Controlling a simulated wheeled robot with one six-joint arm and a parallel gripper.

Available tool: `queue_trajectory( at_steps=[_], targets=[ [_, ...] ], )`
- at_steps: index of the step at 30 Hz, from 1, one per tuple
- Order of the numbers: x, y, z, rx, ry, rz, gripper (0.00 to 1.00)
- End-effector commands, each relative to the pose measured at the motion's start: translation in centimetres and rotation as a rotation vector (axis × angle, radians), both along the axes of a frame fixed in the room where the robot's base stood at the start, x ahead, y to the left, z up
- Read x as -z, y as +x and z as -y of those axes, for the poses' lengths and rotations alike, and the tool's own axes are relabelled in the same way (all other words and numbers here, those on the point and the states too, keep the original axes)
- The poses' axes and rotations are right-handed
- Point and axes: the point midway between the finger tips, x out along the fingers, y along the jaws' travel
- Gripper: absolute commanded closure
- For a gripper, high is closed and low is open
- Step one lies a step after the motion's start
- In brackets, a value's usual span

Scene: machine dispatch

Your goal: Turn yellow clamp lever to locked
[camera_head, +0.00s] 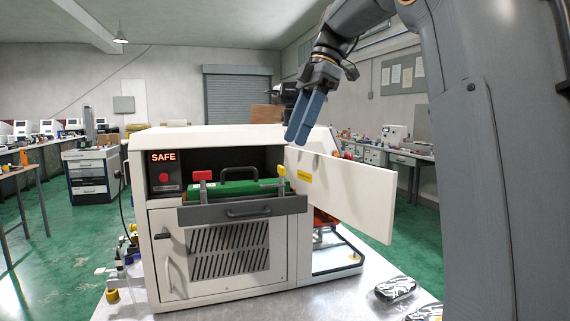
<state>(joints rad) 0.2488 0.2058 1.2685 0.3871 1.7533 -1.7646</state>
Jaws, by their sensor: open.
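The yellow clamp lever (282,171) stands upright at the right end of the grey pulled-out tray (243,211) of the white machine. A similar red-topped lever (203,176) stands at the tray's left end. A green block (235,188) with a black handle lies between them. My gripper (297,138) hangs from the upper right, above and slightly right of the yellow lever and apart from it. Its blue-grey fingers point down, open and empty. Whether the lever is locked cannot be told from this view.
The white machine (222,138) shows a SAFE display (164,156) over a red button. Its white door (345,190) stands open to the right, beside the yellow lever. Dark patterned objects (395,289) lie on the bench at the front right. There is free air above the tray's front.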

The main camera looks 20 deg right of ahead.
Motion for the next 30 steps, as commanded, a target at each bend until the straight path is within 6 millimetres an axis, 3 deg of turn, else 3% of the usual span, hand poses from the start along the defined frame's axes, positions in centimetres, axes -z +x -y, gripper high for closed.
queue_trajectory(
  at_steps=[12, 24, 26, 30],
  targets=[
    [5.3, -0.1, -2.5, -0.004, 0.000, -0.003, 0.52],
    [6.3, -0.1, -2.7, 0.000, 0.000, -0.001, 0.52],
    [6.3, -0.1, -2.7, 0.000, 0.000, -0.001, 0.58],
    [6.3, -0.1, -2.7, 0.000, 0.000, -0.001, 0.82]
  ],
)
